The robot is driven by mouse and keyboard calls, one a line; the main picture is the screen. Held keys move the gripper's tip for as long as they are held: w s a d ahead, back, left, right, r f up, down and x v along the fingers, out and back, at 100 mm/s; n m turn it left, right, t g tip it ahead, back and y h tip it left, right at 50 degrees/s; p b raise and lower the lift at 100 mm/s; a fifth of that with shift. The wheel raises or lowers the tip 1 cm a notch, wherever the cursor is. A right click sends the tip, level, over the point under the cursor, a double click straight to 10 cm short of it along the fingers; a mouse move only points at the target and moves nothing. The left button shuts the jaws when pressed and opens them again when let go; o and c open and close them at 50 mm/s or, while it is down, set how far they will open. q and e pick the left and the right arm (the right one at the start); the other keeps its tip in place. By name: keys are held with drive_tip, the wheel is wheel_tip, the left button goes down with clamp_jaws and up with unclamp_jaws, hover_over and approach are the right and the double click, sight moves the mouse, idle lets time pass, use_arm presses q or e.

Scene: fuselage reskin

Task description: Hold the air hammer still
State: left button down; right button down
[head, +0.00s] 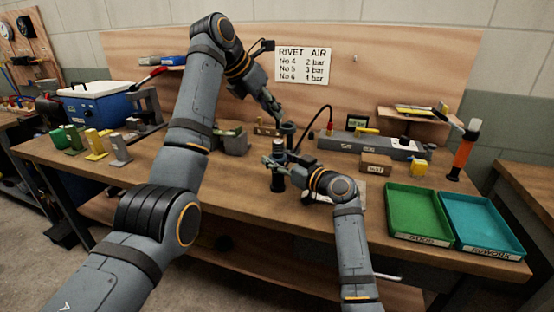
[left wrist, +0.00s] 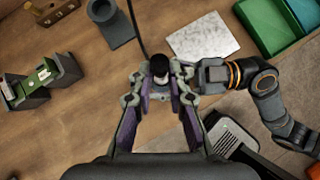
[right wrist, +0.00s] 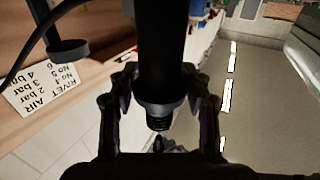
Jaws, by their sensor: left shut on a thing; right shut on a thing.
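The air hammer is a dark upright cylinder (head: 277,181) above the bench, held by my right gripper (head: 275,160). In the right wrist view its black body (right wrist: 160,45) runs between the fingers and ends in a bare threaded tip (right wrist: 157,122). That view is upside down, so the tip points up. My left gripper (head: 275,112) is above the hammer, pointing down. In the left wrist view its fingers (left wrist: 159,76) close around a small part, whose shape I cannot make out. A black round form (left wrist: 160,65) shows between the tips.
A black hose (head: 318,112) arcs near my right gripper. Green (head: 420,238) and teal (head: 487,247) trays are at the right. A pale slab (left wrist: 203,38) lies on the bench. Bare bench lies in front.

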drive_tip(key=shift+f, duration=0.15)
drive_tip(key=c, duration=0.5)
unclamp_jaws()
drive_tip(key=v, duration=1.2)
